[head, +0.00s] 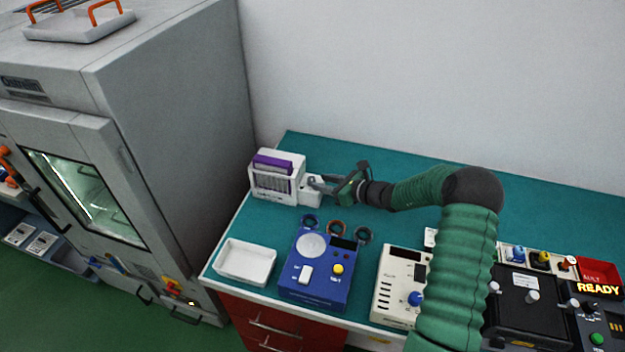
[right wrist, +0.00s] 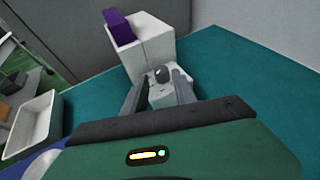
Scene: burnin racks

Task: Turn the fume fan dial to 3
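The fume fan is a white box (head: 277,182) with a purple top part, at the back left of the teal table. A small white block (head: 309,191) joins its right side. In the right wrist view the fume fan (right wrist: 153,46) is straight ahead, and a round grey dial (right wrist: 161,74) sits on the small block. My right gripper (head: 318,186) is at that block. In the right wrist view its fingers (right wrist: 157,92) are apart, one on each side of the dial; contact cannot be told. The dial's markings are too small to read. My left gripper is not in view.
A white tray (head: 245,262), a blue device (head: 317,268) and several rings (head: 336,229) are in front of the fan. A cream device (head: 391,289) and a black box (head: 530,310) stand further right. A grey oven cabinet (head: 180,110) is on the left.

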